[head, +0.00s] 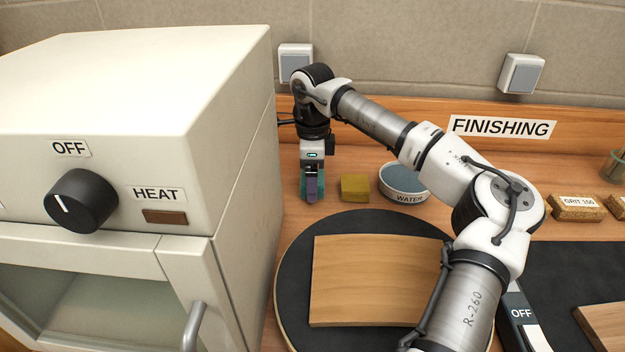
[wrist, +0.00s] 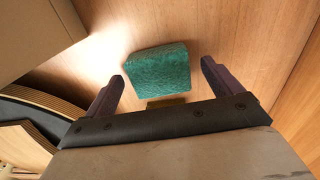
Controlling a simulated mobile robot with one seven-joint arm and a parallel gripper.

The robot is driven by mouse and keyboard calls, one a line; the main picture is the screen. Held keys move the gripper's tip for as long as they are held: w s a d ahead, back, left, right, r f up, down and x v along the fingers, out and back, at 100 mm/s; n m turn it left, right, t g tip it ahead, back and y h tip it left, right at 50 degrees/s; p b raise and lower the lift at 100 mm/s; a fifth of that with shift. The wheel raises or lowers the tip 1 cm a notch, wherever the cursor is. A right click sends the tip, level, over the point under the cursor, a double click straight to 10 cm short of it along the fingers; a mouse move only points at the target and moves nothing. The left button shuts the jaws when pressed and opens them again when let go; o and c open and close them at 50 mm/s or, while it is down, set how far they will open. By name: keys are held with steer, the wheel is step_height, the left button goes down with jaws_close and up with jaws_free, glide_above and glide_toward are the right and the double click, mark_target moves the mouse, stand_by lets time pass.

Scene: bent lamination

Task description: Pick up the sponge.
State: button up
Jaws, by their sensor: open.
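The sponge (wrist: 158,67), a teal block with a rough, textured surface, lies on the wooden bench. In the wrist view it is just ahead of my gripper (wrist: 162,78), roughly between the lines of the two purple fingers. The fingers stand apart, with nothing held between them. In the head view my gripper (head: 312,190) points down at the back of the bench beside the oven. Teal edges of the sponge (head: 303,184) show behind and around the near finger, which hides most of it. I cannot tell the exact height gap.
A yellow-olive block (head: 355,188) is close on the right, partly hidden in the wrist view (wrist: 166,102). The water bowl (head: 403,183) is beyond it. The oven (head: 240,150) stands close left. A dark turntable (head: 296,262) bearing a wooden sheet (head: 370,280) is in front.

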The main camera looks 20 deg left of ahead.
steer(key=shift+f, duration=0.5)
steer(key=c, duration=1.1)
steer(key=shift+o, duration=0.2)
steer(key=shift+r, duration=0.15)
step_height(320, 180, up, 28)
steer(key=p, duration=0.2)
